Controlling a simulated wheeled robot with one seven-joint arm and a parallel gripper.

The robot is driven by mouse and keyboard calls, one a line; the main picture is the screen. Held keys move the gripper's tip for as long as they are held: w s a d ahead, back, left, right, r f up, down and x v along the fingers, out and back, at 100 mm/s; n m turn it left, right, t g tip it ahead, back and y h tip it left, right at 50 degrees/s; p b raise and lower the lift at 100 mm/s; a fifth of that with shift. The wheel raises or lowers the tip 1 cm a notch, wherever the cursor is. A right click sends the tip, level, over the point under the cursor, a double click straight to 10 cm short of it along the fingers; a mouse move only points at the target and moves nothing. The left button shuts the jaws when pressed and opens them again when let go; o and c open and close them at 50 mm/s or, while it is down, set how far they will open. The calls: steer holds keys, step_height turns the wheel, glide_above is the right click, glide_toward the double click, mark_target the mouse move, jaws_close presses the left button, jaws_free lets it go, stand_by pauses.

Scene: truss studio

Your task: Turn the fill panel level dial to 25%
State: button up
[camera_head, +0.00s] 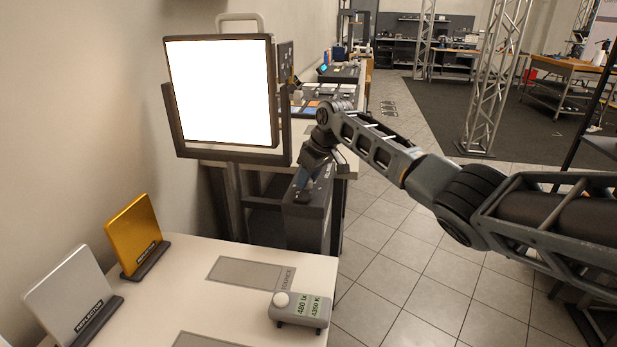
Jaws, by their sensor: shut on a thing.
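The fill panel (218,92) glows bright white in its dark yoke at the left of the head view. A dark box (307,222) stands just right of and below it, beside the far bench. My gripper (303,188) points down at the top of this box. Its fingers are shut on a small dark piece there, which I take to be the level dial. The dial is mostly hidden by the fingers, and its marks and setting cannot be read.
A light meter (299,309) on the near table (235,290) reads 480 lx and 4350 K. A gold reflector (133,235) and a silver reflector (72,290) stand at left. Tiled floor (400,250) is open on the right; a truss tower (490,80) stands beyond.

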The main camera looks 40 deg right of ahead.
steer(key=shift+n, duration=0.3)
steer(key=n+b, duration=0.1)
steer(key=n+y+b, duration=0.1)
steer(key=n+b, duration=0.1)
steer(key=shift+w+f+n+y, duration=0.1)
steer(key=shift+f+n+y, duration=0.1)
steer(key=shift+n+y, duration=0.1)
steer(key=n+g+y+b, duration=0.1)
steer(key=n+b, duration=0.1)
steer(key=b, duration=0.1)
steer(key=shift+d+f+n, duration=0.1)
steer(key=shift+n, duration=0.2)
steer(key=n+b, duration=0.1)
steer(key=b, duration=0.1)
steer(key=shift+n+g+b, duration=0.3)
steer(key=shift+n+b, duration=0.05)
steer(key=shift+n, duration=0.05)
steer(key=n+b, duration=0.1)
steer(key=b, duration=0.1)
steer(key=n+g+y+b, duration=0.1)
steer(key=b, duration=0.1)
steer(key=shift+w+d+r+n, duration=0.1)
steer(key=shift+r+n, duration=0.1)
steer(key=shift+n, duration=0.2)
steer(key=shift+r+n+b, duration=0.1)
steer(key=shift+n+b, duration=0.2)
steer(key=shift+b, duration=0.3)
steer(key=o, duration=1)
